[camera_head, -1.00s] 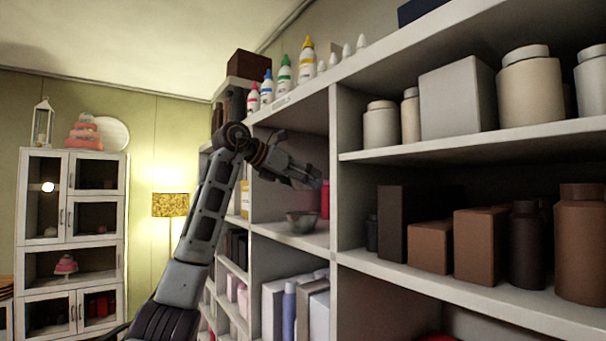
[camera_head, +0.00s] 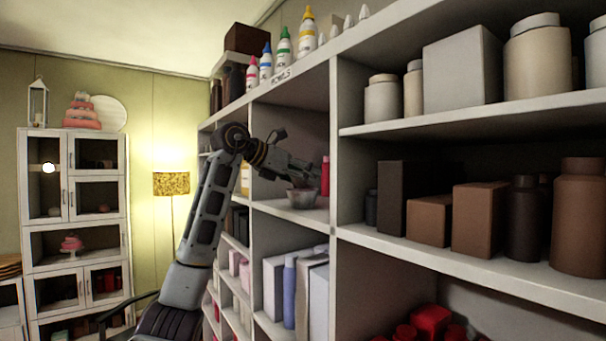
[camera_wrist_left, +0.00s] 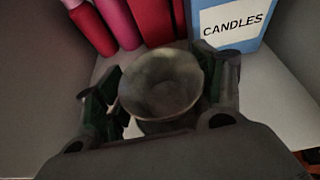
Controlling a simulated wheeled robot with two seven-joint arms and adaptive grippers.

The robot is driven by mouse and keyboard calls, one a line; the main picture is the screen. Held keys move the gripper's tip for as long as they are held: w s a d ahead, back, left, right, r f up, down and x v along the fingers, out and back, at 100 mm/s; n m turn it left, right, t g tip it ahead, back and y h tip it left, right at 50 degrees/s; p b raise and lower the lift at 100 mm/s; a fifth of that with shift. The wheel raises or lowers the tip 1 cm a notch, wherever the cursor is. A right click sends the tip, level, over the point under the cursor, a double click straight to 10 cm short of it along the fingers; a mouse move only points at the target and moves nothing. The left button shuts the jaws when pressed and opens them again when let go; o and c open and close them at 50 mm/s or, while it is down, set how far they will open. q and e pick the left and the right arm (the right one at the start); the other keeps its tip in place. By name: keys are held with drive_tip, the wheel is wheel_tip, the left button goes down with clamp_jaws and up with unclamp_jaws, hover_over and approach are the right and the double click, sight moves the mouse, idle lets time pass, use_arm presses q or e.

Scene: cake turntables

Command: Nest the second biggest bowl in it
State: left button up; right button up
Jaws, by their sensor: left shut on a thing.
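A grey metal bowl (camera_head: 302,200) stands on the middle shelf of the cubby labelled "BOWLS". My left gripper (camera_head: 302,181) reaches into this cubby just above that bowl, its tips hard to make out in the shade. In the left wrist view a dull metal bowl (camera_wrist_left: 162,82) sits between the two fingers of my left gripper (camera_wrist_left: 160,100), which is shut on it. A rounded metal edge shows under the held bowl; I cannot tell whether it belongs to the bowl below or how far one is inside the other. My right gripper is out of view.
A red bottle (camera_head: 325,176) is beside my gripper in the head view. Upright shelf panels (camera_head: 333,140) bound the cubby on both sides.

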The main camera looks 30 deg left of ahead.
use_arm(q)
drive_tip(key=o, duration=1.1)
drive_tip(key=shift+r, duration=3.5)
